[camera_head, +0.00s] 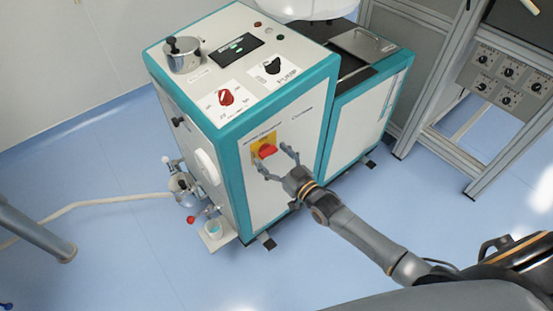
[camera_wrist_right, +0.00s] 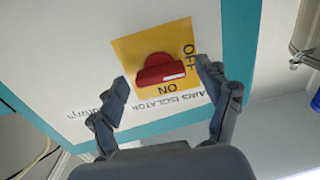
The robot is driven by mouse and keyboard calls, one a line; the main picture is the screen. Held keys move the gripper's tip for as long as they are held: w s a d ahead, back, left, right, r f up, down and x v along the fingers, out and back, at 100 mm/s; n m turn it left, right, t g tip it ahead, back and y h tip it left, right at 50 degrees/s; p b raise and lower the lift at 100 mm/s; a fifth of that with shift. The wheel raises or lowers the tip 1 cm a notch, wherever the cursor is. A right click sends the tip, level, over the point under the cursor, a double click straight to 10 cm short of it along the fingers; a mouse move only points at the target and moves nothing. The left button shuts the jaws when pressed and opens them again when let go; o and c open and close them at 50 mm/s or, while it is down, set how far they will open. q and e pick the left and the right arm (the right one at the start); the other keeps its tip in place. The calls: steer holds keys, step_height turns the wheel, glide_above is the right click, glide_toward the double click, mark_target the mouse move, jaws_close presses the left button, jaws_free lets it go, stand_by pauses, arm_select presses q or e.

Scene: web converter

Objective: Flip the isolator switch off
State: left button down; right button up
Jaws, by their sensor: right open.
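The isolator switch is a red rotary handle (camera_head: 266,151) on a yellow plate on the front panel of the white and teal machine. In the right wrist view the red handle (camera_wrist_right: 160,72) sits on the yellow plate (camera_wrist_right: 130,47), which is marked ON and OFF. My right gripper (camera_head: 274,162) is open in front of the switch. In the right wrist view its fingers (camera_wrist_right: 160,78) stand apart on either side of the handle. I cannot tell whether they touch it. My left gripper is not in view; a grey link of mine shows at the left edge.
The machine top (camera_head: 205,82) carries another red knob (camera_head: 226,97), a black pump knob (camera_head: 272,66) and a small display (camera_head: 236,47). A hose (camera_head: 100,202) runs along the floor at left. A metal frame with a knob panel (camera_head: 509,80) stands at right. Blue floor in front is clear.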

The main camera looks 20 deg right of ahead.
steer(key=v, duration=1.2)
steer(key=s+d+f+g+h+p, duration=0.1)
steer(key=s+d+f+g+h, duration=0.15)
steer(key=f, duration=0.55)
steer(key=s+d+f+m+g+h, duration=0.15)
steer(key=s+f, duration=0.25)
steer(key=f, duration=0.4)
steer(key=s+d+f+g+h+p, duration=0.1)
steer(key=s+f+g, duration=0.2)
steer(key=f, duration=0.5)
steer(key=s+a+f+g, duration=0.1)
steer(key=s+f+g, duration=0.2)
steer(key=s, duration=0.6)
steer(key=s+a+f+g, duration=0.1)
steer(key=s+f+g, duration=0.2)
steer(key=s+f, duration=0.4)
steer(key=s+a+f+g+h+p, duration=0.1)
steer(key=s+f+g, duration=0.2)
steer(key=s, duration=1)
step_height(320, 180, down, 3)
steer(key=shift+f, duration=0.1)
